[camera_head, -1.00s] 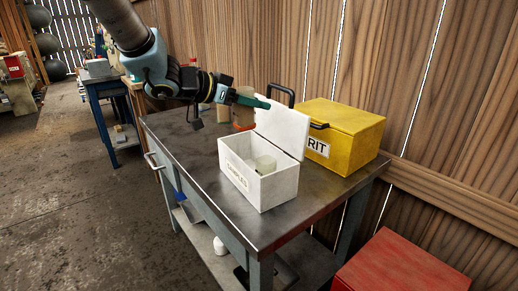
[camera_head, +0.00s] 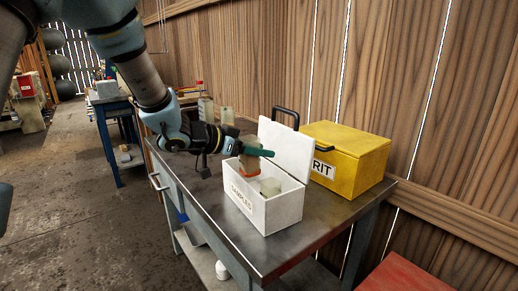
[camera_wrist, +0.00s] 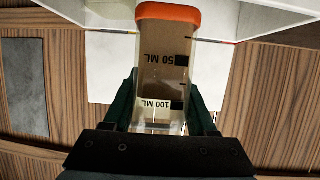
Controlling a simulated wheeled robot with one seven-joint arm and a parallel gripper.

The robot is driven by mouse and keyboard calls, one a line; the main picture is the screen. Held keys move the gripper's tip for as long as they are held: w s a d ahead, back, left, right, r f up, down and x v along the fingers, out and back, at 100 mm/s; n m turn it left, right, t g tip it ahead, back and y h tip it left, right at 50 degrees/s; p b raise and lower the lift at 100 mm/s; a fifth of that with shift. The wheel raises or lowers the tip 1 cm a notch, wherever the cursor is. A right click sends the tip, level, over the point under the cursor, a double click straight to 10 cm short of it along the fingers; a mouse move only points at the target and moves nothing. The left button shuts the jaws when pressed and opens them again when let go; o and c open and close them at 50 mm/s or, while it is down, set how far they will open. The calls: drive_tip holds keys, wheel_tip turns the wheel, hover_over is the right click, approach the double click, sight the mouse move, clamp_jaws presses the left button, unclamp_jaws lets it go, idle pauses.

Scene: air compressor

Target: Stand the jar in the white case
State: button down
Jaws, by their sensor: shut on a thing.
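The white case (camera_head: 268,216), labelled SAMPLES, stands on the metal table with its lid (camera_head: 288,148) raised at the back. A pale, squat object (camera_head: 270,187) is inside it. My gripper (camera_head: 255,151) is shut on a clear jar (camera_head: 248,163) with an orange end. The jar is roughly upright, orange end down, over the left part of the case opening. Whether it touches the case I cannot tell. In the wrist view the jar (camera_wrist: 163,65) sits between the fingers, showing 50 ML and 100 ML marks.
A yellow box (camera_head: 345,160) with a partly hidden label stands behind the lid to the right. A wooden wall runs behind. A red box (camera_head: 410,275) is at the lower right.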

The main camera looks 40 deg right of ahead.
drive_tip(key=shift+f, duration=0.4)
drive_tip(key=shift+c, duration=1)
unclamp_jaws()
drive_tip(key=shift+r, duration=0.1)
